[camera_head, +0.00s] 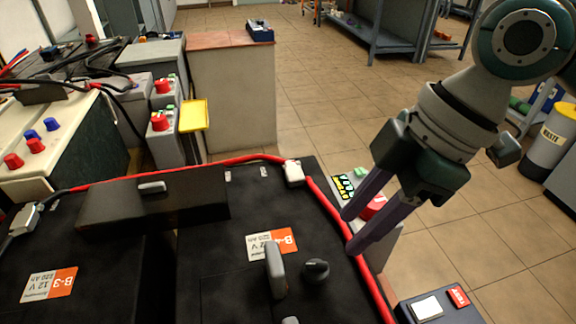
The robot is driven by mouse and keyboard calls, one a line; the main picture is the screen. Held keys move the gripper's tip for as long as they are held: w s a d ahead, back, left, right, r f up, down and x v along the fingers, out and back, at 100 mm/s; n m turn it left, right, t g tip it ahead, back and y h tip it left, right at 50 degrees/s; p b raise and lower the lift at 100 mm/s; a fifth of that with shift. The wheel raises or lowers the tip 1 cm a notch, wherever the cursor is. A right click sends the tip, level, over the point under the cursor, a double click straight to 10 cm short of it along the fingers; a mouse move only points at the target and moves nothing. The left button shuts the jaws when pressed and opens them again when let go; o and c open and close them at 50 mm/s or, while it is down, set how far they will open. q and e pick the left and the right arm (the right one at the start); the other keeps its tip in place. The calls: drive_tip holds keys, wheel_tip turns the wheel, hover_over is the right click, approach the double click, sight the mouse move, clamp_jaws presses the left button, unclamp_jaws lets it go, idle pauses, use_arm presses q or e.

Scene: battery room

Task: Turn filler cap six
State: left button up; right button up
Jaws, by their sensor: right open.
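A round black knob (316,270), possibly a filler cap, stands on top of the black battery (215,300) labelled B-4. I see no number on it, so I cannot tell whether it is cap six. A grey upright handle-like piece (275,270) stands just left of the knob. My right gripper (351,230) comes in from the upper right, open and empty, its purple fingers over the battery's right edge by the red cable. The knob is below and left of the fingertips, apart from them. My left gripper is not in view.
A red cable (318,192) runs along the battery's back and right edges, through a pale terminal clamp (293,172). A grey box with a red knob (373,207) is partly behind my right fingers. A box with white and red buttons (427,307) stands lower right. Battery B-3 (100,270) is at left.

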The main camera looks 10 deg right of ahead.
sight(319, 264)
use_arm(q)
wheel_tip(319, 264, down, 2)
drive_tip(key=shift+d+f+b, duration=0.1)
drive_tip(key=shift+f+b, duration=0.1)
drive_tip(key=shift+b, duration=0.85)
use_arm(e)
drive_tip(key=x, duration=0.8)
drive_tip(key=shift+s, duration=0.1)
clamp_jaws()
